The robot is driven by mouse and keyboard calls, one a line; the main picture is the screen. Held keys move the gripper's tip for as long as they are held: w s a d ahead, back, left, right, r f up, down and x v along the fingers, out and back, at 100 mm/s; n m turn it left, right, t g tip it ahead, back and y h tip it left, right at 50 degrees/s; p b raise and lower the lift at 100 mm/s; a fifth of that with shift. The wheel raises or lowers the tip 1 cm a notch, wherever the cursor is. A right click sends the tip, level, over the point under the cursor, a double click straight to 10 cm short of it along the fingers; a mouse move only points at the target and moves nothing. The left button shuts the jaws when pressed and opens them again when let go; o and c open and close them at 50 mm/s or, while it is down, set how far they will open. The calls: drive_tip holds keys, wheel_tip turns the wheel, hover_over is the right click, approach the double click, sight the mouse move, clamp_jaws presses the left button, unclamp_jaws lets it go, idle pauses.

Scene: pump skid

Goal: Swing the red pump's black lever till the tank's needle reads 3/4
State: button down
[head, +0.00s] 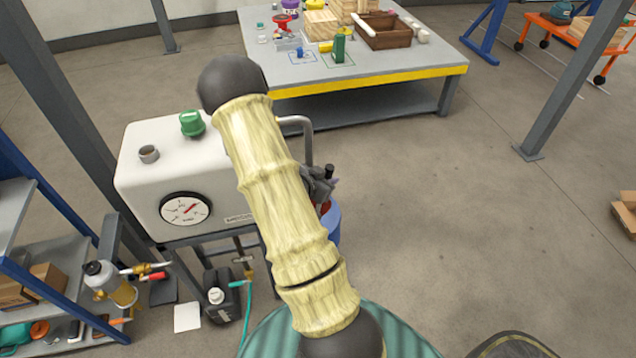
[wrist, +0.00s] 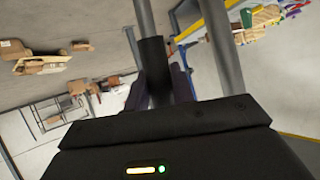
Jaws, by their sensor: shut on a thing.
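The white tank (head: 150,195) stands left of centre in the head view. Its round gauge (head: 185,209) has a red needle pointing up and to the right; the scale marks are too small to read surely. My gripper (head: 318,184) is right of the tank, mostly behind my arm. In the wrist view my gripper (wrist: 158,88) is shut around the black lever grip (wrist: 152,64), which sits on a grey rod (wrist: 145,15). A small red patch, perhaps the pump, shows below my gripper in the head view; the rest of the pump is hidden.
A bent grey pipe (head: 298,122) rises beside the tank. A green cap (head: 192,123) tops the tank. A blue shelf (head: 45,275) stands at left, a black canister (head: 222,297) below the tank. A workbench (head: 400,75) is behind. The floor at right is mostly clear.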

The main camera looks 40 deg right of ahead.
drive_tip(key=shift+s+d+f+m+t+y+b, duration=0.15)
drive_tip(key=shift+s+d+f+y+b, duration=0.15)
drive_tip(key=shift+d, duration=0.25)
drive_tip(key=shift+s+d+f+m+t+y+b, duration=0.1)
drive_tip(key=shift+s+d+m+y+b, duration=0.1)
drive_tip(key=shift+s+d+y, duration=0.25)
drive_tip(key=shift+s+d+f+m+t+y+b, duration=0.15)
drive_tip(key=shift+s+d+y+b, duration=0.1)
drive_tip(key=shift+d, duration=0.4)
drive_tip(key=shift+w, duration=0.1)
drive_tip(key=c, duration=1.2)
unclamp_jaws()
drive_tip(key=shift+w, duration=0.1)
drive_tip(key=p+v, duration=0.2)
drive_tip(key=v, duration=1.5)
drive_tip(key=shift+a+r+p, duration=0.15)
drive_tip(key=shift+p, duration=0.15)
